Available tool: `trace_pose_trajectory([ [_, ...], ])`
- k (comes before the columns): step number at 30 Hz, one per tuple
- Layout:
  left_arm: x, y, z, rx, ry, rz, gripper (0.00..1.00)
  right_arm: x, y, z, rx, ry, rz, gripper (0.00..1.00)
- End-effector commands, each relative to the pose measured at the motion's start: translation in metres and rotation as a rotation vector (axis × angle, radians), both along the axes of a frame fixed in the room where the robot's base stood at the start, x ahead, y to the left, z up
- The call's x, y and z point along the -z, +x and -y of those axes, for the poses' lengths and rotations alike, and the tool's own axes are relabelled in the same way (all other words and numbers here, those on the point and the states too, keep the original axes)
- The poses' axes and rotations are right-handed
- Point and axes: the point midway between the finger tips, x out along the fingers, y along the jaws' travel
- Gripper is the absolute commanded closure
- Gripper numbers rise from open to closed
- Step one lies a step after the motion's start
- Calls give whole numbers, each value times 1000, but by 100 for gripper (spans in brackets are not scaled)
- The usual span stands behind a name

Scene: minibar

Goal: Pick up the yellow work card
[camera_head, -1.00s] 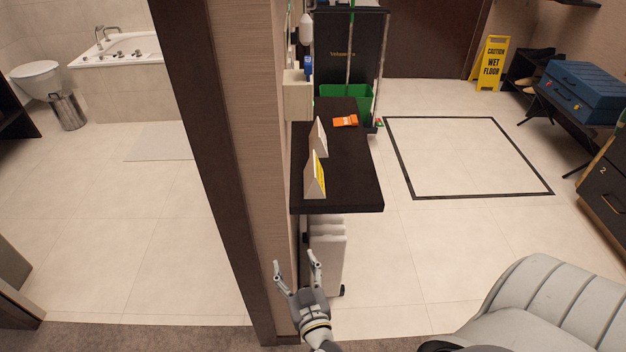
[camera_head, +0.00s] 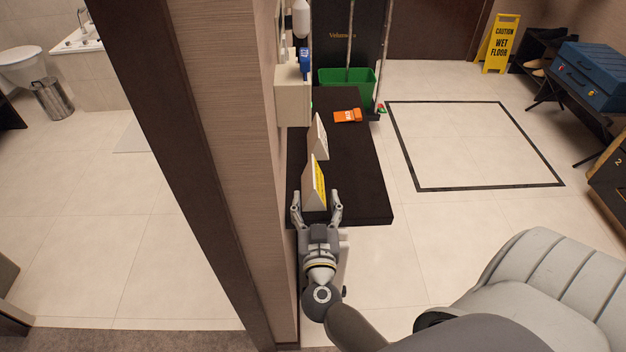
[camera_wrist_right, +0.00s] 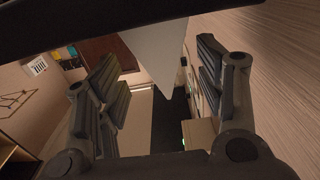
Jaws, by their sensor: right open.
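The yellow work card (camera_head: 319,182) is a small tent-shaped card on the near end of the dark shelf (camera_head: 358,190). One face is yellow and its triangular end is pale. My right gripper (camera_head: 317,198) is open at the card's near end, with one finger on each side. In the right wrist view the pale triangular end of the card (camera_wrist_right: 160,65) shows between the open fingers. I cannot tell whether the fingers touch it. My left gripper is not in view.
A second tent card (camera_head: 318,138) stands farther back on the shelf, with an orange item (camera_head: 348,116) beyond it. A wall (camera_head: 235,120) runs close along the shelf's left side. Open floor lies right of the shelf.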

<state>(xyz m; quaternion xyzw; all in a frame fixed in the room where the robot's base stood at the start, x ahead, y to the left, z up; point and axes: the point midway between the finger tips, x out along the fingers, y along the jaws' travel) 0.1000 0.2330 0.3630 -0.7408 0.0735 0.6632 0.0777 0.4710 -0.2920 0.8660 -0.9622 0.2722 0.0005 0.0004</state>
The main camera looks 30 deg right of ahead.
Motion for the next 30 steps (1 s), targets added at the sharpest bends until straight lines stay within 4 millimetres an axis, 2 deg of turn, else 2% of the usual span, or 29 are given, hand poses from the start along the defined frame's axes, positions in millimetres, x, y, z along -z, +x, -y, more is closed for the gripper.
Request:
trace_pose_trajectory([
  [3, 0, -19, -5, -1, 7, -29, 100, -1, 15, 8, -2, -3, 1, 37],
  [7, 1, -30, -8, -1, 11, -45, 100, 0, 22, 13, -1, -1, 0, 37],
  [11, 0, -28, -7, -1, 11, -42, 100, -1, 35, 20, -1, -2, 1, 37],
  [18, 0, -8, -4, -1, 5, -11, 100, -2, 63, 36, -1, -3, 1, 37],
  [22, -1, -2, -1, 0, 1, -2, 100, -1, 68, 38, -2, -1, -1, 37],
  [27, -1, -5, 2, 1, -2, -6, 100, -1, 67, 38, -2, 0, -1, 37],
  [30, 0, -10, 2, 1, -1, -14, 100, -1, 67, 38, -2, 0, -1, 50],
])
